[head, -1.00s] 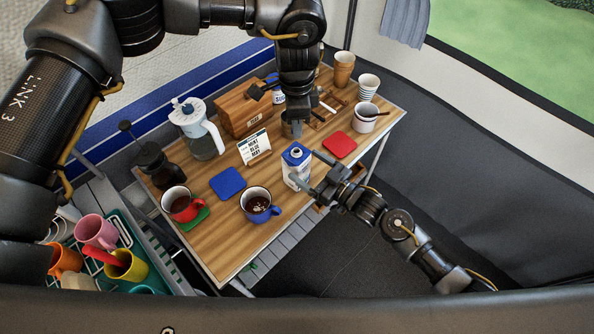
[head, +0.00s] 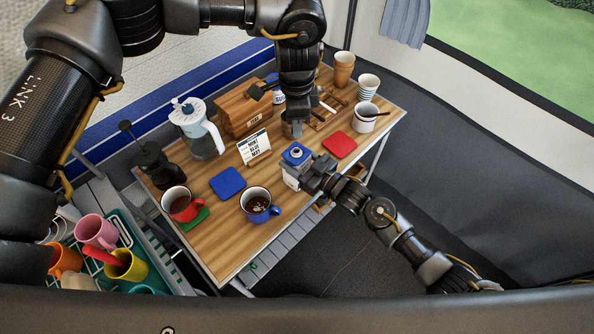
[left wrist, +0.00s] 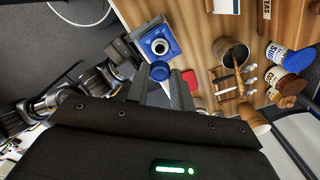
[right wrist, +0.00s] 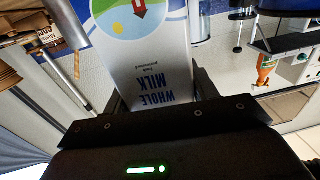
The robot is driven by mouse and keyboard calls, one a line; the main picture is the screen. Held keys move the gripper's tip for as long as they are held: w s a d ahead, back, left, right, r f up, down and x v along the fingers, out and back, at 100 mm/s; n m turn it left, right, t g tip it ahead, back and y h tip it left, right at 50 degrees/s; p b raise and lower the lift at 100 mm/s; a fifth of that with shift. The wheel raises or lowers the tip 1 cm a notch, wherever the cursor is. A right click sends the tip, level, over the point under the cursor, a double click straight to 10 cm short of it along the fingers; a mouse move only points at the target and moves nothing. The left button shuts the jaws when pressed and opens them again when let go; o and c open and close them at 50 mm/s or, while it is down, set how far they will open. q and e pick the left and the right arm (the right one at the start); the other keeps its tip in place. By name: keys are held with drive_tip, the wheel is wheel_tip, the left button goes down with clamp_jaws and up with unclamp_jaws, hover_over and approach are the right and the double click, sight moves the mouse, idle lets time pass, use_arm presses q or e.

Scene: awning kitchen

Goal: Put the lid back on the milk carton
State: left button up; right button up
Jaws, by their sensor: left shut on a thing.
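The milk carton (head: 291,175), white and blue, stands upright on the table's front edge. Its blue top has an uncapped round spout (left wrist: 160,46). My left gripper (head: 292,130) is shut on the small blue lid (left wrist: 160,71), held above the table just behind the carton in the head view. The lid is hidden in the head view. My right gripper (head: 312,177) is at the carton's right side. In the right wrist view its fingers stand on both sides of the carton's printed face (right wrist: 150,60); whether they press on it is unclear.
A red coaster (head: 339,145) lies right of the carton, and a blue coaster (head: 228,183) lies left. A blue mug (head: 259,208) and a red mug (head: 180,205) stand left of it. A sign card (head: 254,147) and wooden box (head: 240,110) stand behind.

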drive_tip(key=c, duration=0.7)
use_arm(q)
drive_tip(key=shift+f, duration=2.5)
drive_tip(key=shift+f, duration=0.1)
drive_tip(key=shift+f, duration=0.8)
drive_tip(key=shift+f, duration=0.55)
